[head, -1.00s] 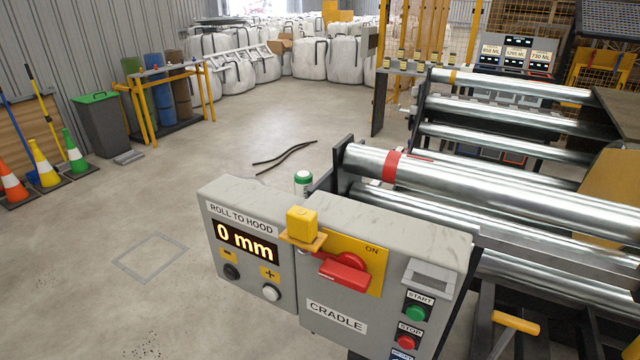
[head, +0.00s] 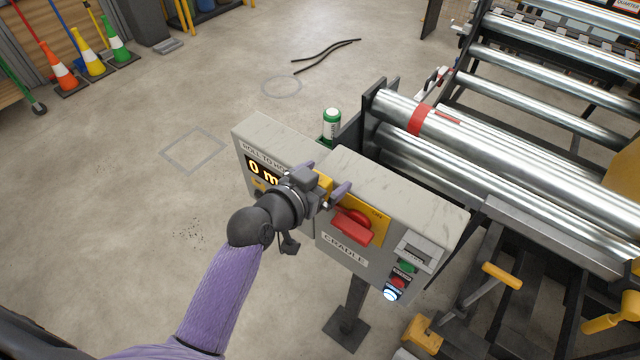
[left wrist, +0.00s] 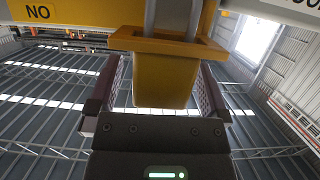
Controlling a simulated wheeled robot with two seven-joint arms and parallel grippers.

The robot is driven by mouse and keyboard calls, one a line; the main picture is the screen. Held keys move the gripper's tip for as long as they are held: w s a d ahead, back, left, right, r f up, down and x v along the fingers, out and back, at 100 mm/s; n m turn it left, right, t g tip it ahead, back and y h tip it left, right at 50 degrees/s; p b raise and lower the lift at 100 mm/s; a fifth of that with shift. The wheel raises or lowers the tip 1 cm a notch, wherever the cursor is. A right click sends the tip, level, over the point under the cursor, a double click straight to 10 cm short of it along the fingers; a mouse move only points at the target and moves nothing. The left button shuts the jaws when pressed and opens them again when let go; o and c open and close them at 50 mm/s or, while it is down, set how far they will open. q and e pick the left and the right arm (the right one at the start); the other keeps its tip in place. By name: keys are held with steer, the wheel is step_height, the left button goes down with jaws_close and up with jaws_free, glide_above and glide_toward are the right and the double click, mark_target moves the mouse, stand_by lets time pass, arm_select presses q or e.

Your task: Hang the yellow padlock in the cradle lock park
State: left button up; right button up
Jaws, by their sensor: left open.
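The yellow padlock (head: 323,181) is at the front of the grey cradle control box, mostly hidden by my left gripper in the head view. In the left wrist view the padlock body (left wrist: 163,82) sits between the fingers, against an orange-yellow ledge (left wrist: 121,42); a grey bar shows beyond the ledge. My left gripper (head: 325,178) is open around the padlock. The left wrist view shows its fingers (left wrist: 160,95) on both sides, with narrow gaps. The red switch handle (head: 351,230) is just right of the gripper. My right gripper is out of view.
The control box (head: 400,207) carries a display and buttons. Steel rollers (head: 500,145) fill the right side, and a yellow-handled lever (head: 502,275) is at the lower right.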

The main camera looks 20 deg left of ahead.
arm_select(q)
steer(key=shift+w+d+f, duration=0.15)
steer(key=shift+w, duration=0.2)
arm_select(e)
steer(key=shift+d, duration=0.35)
